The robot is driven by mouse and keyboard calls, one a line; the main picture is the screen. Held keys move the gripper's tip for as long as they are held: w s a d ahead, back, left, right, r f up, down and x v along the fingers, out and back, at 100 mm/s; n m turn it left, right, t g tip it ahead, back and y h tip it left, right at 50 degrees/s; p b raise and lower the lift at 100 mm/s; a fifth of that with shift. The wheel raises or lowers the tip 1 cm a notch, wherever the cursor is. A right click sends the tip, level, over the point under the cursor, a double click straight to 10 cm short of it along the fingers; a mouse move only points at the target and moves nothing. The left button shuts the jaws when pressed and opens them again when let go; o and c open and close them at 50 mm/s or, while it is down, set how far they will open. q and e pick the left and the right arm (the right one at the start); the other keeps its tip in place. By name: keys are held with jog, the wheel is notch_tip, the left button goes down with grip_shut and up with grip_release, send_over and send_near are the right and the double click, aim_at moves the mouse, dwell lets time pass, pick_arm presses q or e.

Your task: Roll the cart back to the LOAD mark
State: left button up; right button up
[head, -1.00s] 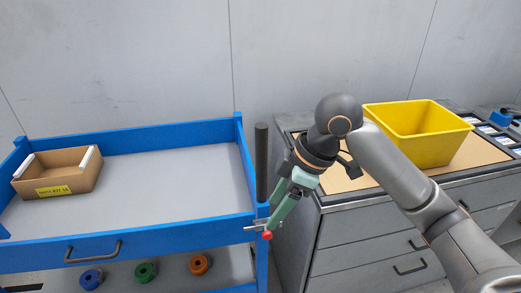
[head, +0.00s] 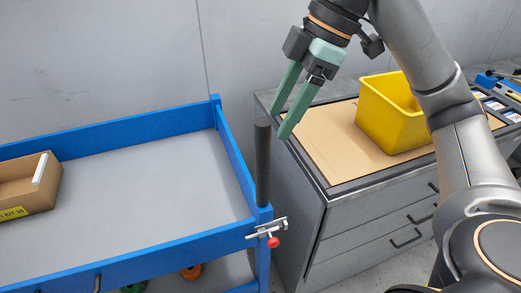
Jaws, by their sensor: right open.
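The blue cart (head: 140,134) with a grey top fills the left of the head view. A dark upright post (head: 262,165) stands at its right front corner. A metal clamp with a red knob (head: 273,241) sits on that corner below the post. My right gripper (head: 282,128) is open and empty, pointing down, its green fingers at the height of the post's top. In the picture the fingers overlap or border the post top; I cannot tell whether they touch it. My left gripper is out of view, and no LOAD mark shows.
An open cardboard box (head: 27,188) sits on the cart top at left. Orange (head: 191,271) and green (head: 133,288) round parts lie on the lower shelf. A grey drawer cabinet (head: 375,225) with a yellow bin (head: 392,113) stands right of the cart, across a narrow gap.

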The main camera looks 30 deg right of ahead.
aim_at(263, 150)
jog(key=b+x, duration=0.1)
jog(key=x, duration=0.7)
jog(key=shift+f+b, duration=0.3)
grip_shut()
dwell(1.0)
